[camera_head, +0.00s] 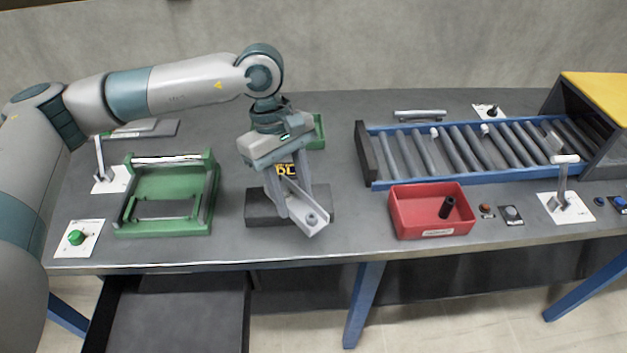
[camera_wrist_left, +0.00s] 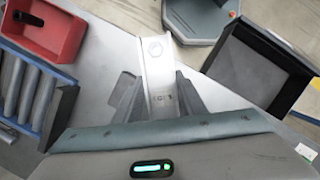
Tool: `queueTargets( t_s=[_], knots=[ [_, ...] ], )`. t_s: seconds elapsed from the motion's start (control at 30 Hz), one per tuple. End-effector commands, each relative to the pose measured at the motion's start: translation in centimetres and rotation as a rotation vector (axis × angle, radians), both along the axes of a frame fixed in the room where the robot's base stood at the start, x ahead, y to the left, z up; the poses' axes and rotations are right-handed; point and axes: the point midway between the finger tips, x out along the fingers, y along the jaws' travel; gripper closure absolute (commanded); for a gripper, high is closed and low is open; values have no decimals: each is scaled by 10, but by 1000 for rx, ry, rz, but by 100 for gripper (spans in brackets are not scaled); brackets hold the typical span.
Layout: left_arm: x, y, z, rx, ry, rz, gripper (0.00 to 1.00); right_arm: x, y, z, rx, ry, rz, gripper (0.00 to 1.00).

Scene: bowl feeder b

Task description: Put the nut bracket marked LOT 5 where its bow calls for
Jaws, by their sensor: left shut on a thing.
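The nut bracket (camera_head: 309,217) is a light grey metal channel with a nut near its lower end. My left gripper (camera_head: 293,197) is shut on it and holds it tilted, over the front part of the bench in the head view. In the left wrist view the bracket (camera_wrist_left: 157,68) runs between the fingers of the left gripper (camera_wrist_left: 155,92), its nut at the far end. Small dark marks show on it near the fingers, too small to read surely. Whether it is bowed I cannot tell. My right gripper is not in view.
A dark block (camera_head: 260,208) lies behind the bracket. A green fixture (camera_head: 165,225) stands left. A red bin (camera_head: 432,190) with a black cylinder, and a blue-framed roller conveyor (camera_head: 460,181), stand right. A lever (camera_head: 563,180) rises at the right. A dark drawer (camera_head: 175,310) is open below the bench.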

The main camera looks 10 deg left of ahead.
Motion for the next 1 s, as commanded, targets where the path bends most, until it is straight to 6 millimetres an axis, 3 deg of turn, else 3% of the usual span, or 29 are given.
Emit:
queueTargets(
  t_s=[0.3, 0.5, 0.7, 1.0],
  knots=[
    [-28, 44, -20, 1, 1, -558, 92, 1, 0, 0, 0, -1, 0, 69],
    [-42, 62, -28, 0, -1, -818, 92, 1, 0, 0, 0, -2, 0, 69],
    [-47, 69, -31, -1, -2, -918, 92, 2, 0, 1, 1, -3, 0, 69],
    [-47, 70, -31, -1, -2, -922, 92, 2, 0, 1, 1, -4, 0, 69]
  ],
)
